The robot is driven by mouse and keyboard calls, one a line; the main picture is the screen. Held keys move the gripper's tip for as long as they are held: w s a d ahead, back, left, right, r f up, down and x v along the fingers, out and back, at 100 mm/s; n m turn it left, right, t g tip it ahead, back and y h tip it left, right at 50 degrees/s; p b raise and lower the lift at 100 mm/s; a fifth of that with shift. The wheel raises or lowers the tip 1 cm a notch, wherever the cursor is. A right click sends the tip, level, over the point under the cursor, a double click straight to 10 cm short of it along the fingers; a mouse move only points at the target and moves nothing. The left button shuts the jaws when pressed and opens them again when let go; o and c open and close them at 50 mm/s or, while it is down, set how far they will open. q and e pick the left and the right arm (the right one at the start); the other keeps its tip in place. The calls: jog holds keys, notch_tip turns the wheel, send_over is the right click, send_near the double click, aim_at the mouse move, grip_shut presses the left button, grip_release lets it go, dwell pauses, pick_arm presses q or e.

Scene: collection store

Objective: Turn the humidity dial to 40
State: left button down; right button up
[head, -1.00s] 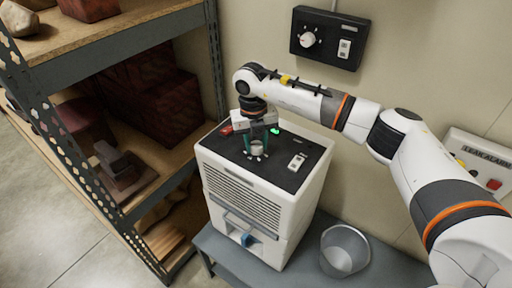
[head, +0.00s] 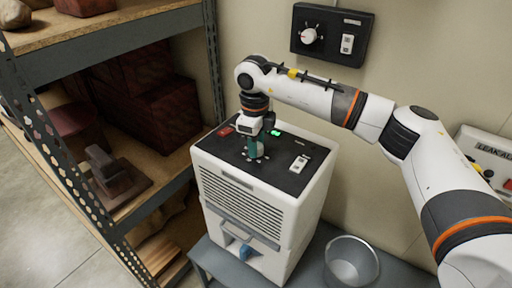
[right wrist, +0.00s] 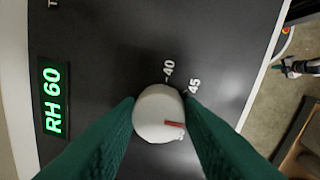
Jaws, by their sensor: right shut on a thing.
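The humidity dial (right wrist: 158,113) is a white round knob on the black top panel of a white machine (head: 245,205). A red pointer mark (right wrist: 175,124) on the knob points right and slightly down in the right wrist view, away from the 40 and towards a mark that is partly hidden. The printed 40 (right wrist: 168,68) and 45 (right wrist: 194,86) show beside the knob. A green display (right wrist: 52,97) reads RH 60. My right gripper (right wrist: 160,115) has its teal fingers shut on the dial from both sides; it also shows in the head view (head: 256,150). My left gripper is out of view.
A white switch (head: 299,163) sits on the same panel. A black wall box (head: 331,35) carries another knob and switch. A metal bucket (head: 351,262) stands on the grey bench to the right. A loaded shelf rack (head: 115,25) stands close on the left.

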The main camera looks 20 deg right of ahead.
jog(key=n+b, duration=0.1)
jog(key=n, duration=0.2)
jog(key=shift+n, duration=0.4)
jog(key=n+b, duration=0.1)
jog(key=n, duration=0.3)
jog(key=shift+n, duration=0.3)
jog(key=n+b, duration=0.1)
jog(key=n, duration=0.3)
jog(key=shift+y, duration=0.3)
jog(key=n, duration=0.5)
jog(key=shift+d, duration=0.1)
jog(key=shift+n, duration=0.3)
jog(key=o, duration=1)
jog(key=shift+c, duration=0.2)
